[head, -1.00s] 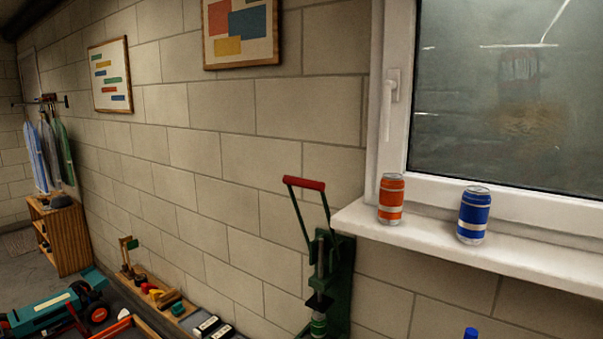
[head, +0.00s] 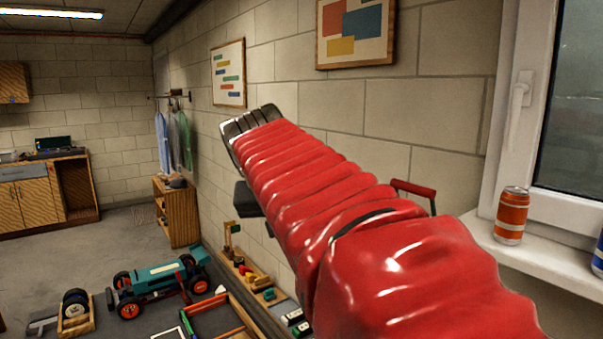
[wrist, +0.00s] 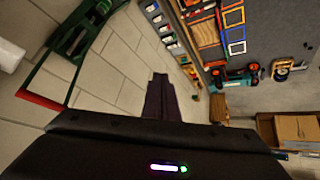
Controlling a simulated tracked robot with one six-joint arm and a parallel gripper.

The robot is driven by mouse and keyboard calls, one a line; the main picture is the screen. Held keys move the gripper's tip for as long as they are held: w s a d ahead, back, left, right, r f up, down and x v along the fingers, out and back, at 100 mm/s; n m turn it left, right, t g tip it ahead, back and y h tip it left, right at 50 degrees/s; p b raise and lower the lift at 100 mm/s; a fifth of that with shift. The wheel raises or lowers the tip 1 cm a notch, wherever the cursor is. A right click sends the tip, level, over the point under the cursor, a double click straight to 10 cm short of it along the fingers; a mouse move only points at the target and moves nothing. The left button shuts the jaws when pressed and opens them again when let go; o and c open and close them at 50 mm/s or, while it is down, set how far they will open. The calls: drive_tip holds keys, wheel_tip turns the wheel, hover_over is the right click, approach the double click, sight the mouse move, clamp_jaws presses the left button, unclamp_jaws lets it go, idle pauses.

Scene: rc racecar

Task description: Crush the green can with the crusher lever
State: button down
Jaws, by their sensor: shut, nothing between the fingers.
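The crusher's red lever handle (head: 415,188) shows just above my red arm in the head view. The arm hides the rest of the crusher there. In the wrist view the green crusher (wrist: 84,35) lies at the upper left, with its red handle (wrist: 42,102) at the lower end of the lever arms. My gripper (wrist: 160,77) is shut and empty, its dark fingers pointing up the picture, apart from the handle and to the right of it. I cannot make out the green can in either current view.
An orange can (head: 511,215) and a partly cut-off blue can (head: 598,255) stand on the windowsill (head: 480,232) at the right. A teal toy car (head: 160,277) and trays are on the floor at lower left. The wall bears pictures.

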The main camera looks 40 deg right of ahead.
drive_tip(key=s+d+r+m+g+h, duration=0.1)
drive_tip(key=s+d+r+m+g, duration=0.1)
drive_tip(key=d+r, duration=0.3)
drive_tip(key=s+d+r+m+g+h, duration=0.1)
drive_tip(key=s+d+r+m, duration=0.3)
drive_tip(key=d, duration=0.8)
drive_tip(key=s+d+r+m+g+h, duration=0.2)
drive_tip(key=s+d+r+m, duration=0.1)
drive_tip(key=d, duration=0.6)
wheel_tip(320, 180, up, 3)
drive_tip(key=shift+s+d+f+m+g, duration=0.1)
drive_tip(key=shift+s+d+m+g, duration=0.25)
drive_tip(key=shift+m, duration=0.45)
drive_tip(key=shift+w, duration=0.1)
drive_tip(key=shift+s+d+f, duration=0.15)
drive_tip(key=shift+d+f, duration=0.6)
drive_tip(key=shift+f, duration=0.65)
drive_tip(key=shift+s+d+f, duration=0.1)
drive_tip(key=shift+d+f, duration=0.65)
drive_tip(key=shift+f, duration=0.6)
drive_tip(key=shift+s+d+f, duration=0.15)
drive_tip(key=shift+d+f, duration=0.6)
drive_tip(key=shift+f, duration=0.65)
